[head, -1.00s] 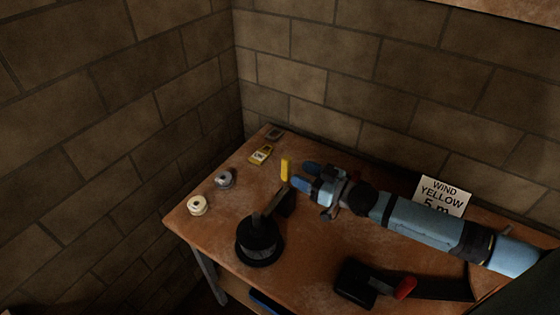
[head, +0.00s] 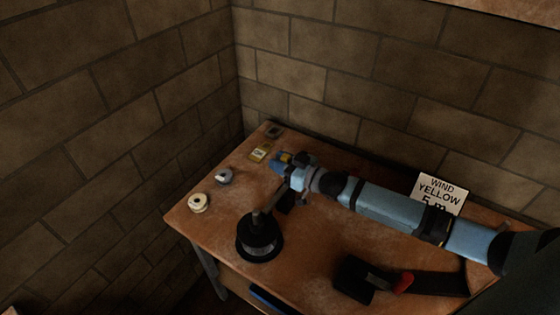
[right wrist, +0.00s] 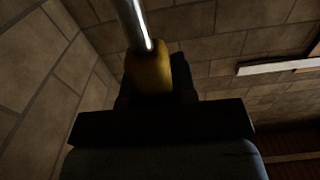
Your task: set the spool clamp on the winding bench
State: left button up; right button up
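My right gripper (head: 284,163) is at a small yellow handle (head: 287,157) over the winding bench (head: 320,242). In the right wrist view the yellow handle (right wrist: 150,75) sits between the dark fingers, with a shiny metal rod rising from it. The fingers lie close on both sides of it; I cannot tell whether they grip it. A black round spool holder (head: 260,240) with a grey arm stands at the front of the bench, just below the gripper. The clamp's lower parts are hidden behind my gripper. My left gripper is out of view.
Two small spools, one grey (head: 224,177) and one cream (head: 198,203), sit at the left edge. A sign (head: 439,194) reads "WIND YELLOW 5 m". A black block with a red grip (head: 402,282) lies front right. Brick walls enclose the back and left.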

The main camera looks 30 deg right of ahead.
grip_shut()
jog(key=shift+w+d+f+m+b, duration=0.2)
jog(key=shift+w+d+m, duration=0.15)
jog(key=shift+d+m, duration=0.3)
jog(key=shift+w+d+f+m+b, duration=0.15)
jog(key=shift+w+d+m, duration=0.25)
jog(key=shift+m, duration=0.45)
jog(key=w+d+f+m+b, duration=0.3)
jog(key=d+f+m+b, duration=0.2)
jog(key=m+b, duration=0.3)
jog(key=shift+d+f+m+b, duration=0.35)
jog(key=shift+f+m+b, duration=0.05)
jog(key=shift+m, duration=1)
